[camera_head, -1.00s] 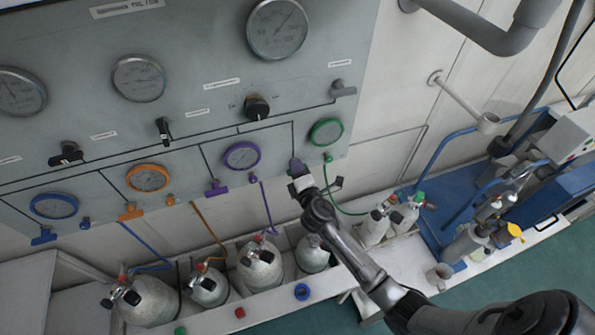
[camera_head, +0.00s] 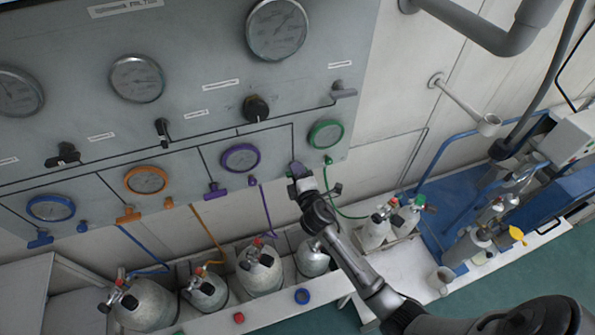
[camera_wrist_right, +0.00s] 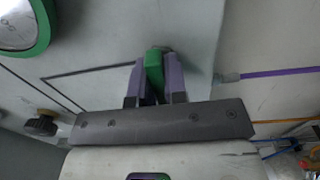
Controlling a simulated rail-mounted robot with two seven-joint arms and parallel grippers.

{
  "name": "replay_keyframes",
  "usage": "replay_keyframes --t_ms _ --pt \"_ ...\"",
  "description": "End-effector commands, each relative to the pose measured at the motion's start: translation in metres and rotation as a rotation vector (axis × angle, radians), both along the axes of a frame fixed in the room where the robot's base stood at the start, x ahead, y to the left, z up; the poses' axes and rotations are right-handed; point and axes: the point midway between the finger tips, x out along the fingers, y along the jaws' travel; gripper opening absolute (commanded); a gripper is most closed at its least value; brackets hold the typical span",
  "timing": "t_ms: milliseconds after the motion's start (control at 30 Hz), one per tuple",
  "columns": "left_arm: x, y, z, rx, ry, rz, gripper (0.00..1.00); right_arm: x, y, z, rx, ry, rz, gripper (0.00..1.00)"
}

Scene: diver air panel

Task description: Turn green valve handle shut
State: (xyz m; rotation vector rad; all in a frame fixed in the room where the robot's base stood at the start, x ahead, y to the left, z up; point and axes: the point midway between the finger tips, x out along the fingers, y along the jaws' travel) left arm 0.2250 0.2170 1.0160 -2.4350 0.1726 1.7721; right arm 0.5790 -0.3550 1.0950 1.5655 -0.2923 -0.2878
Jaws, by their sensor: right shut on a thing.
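The green valve handle (camera_wrist_right: 154,70) shows in the right wrist view as a narrow upright green piece. My right gripper (camera_wrist_right: 155,82) is shut on it, with one purple-grey finger on each side. In the head view my right gripper (camera_head: 298,172) is at the lower right of the panel (camera_head: 220,55), below and left of the green-rimmed gauge (camera_head: 325,134), and it hides the handle there. The green gauge's rim also shows at the upper left of the wrist view (camera_wrist_right: 40,42). My left gripper is not in view.
A purple valve handle (camera_head: 216,189) and an orange one (camera_head: 129,215) stick out along the panel's lower edge to the left. Grey cylinders (camera_head: 262,270) stand below in a white trough. A thin green hose (camera_head: 345,213) hangs right of my gripper.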

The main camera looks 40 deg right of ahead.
Motion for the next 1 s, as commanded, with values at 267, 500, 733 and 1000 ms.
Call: replay_keyframes --t_ms 267,500,733,1000 --pt "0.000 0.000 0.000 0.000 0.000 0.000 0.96 0.000 0.000 0.000 0.002 0.000 0.000 0.38" --pt "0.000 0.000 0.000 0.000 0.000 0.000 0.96 0.000 0.000 0.000 0.001 0.001 0.000 0.39" --pt "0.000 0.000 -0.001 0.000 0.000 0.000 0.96 -0.020 0.008 -0.002 0.002 0.001 0.001 0.39" --pt "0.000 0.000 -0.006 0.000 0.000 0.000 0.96 -0.071 0.028 -0.002 0.003 0.002 0.001 0.39"
